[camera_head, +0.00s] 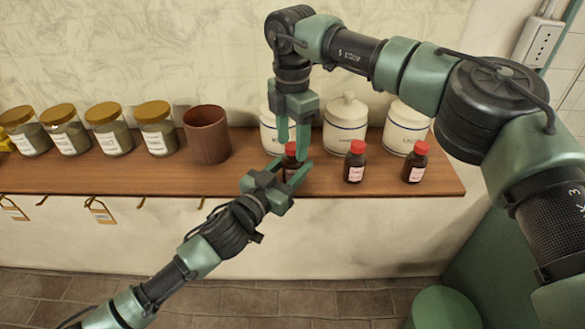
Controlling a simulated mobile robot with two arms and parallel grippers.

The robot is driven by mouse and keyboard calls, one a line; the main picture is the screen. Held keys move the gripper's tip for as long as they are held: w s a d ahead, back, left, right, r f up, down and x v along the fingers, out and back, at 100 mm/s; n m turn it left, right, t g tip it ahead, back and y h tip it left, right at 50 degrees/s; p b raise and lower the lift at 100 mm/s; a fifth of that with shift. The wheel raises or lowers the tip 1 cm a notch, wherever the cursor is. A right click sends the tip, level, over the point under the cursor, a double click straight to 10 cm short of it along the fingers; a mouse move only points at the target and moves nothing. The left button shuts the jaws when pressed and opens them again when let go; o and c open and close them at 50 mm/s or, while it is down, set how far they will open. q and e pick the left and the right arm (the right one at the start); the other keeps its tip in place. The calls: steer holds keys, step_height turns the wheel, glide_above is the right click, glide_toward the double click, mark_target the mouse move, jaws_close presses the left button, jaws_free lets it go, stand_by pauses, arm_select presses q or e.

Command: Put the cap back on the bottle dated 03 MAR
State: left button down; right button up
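Three small brown bottles with red caps are at the shelf's right part. The left bottle (290,172) is partly hidden by my grippers. My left gripper (289,170) reaches in from below, its fingers closed on both sides of that bottle. My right gripper (292,149) points down from above, its fingertips on both sides of a red cap (290,149) at the bottle's top. I cannot tell whether the cap is seated. The middle bottle (355,162) and right bottle (415,163) stand upright and capped. Label dates are too small to read.
The wooden shelf (240,185) also carries several gold-lidded glass jars (110,130), a brown open pot (206,135) and white lidded jars (345,125) behind the bottles. Tags (100,211) hang on hooks at its front edge. A green round object (443,308) is at lower right.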

mark_target(286, 173)
arm_select(q)
steer(key=shift+f, duration=0.15)
arm_select(e)
steer(key=shift+r, duration=0.1)
step_height(286, 173, up, 12)
stand_by(0.3)
arm_select(q)
steer(key=c, duration=0.7)
jaws_free()
steer(key=shift+o, duration=0.2)
steer(key=b+v, duration=0.1)
steer(key=v, duration=0.6)
steer(key=shift+a+b, duration=0.1)
steer(key=shift+b, duration=0.25)
steer(key=shift+s+a, duration=0.15)
steer(key=shift+s, duration=0.15)
arm_select(e)
step_height(286, 173, down, 2)
steer(key=shift+f, duration=0.1)
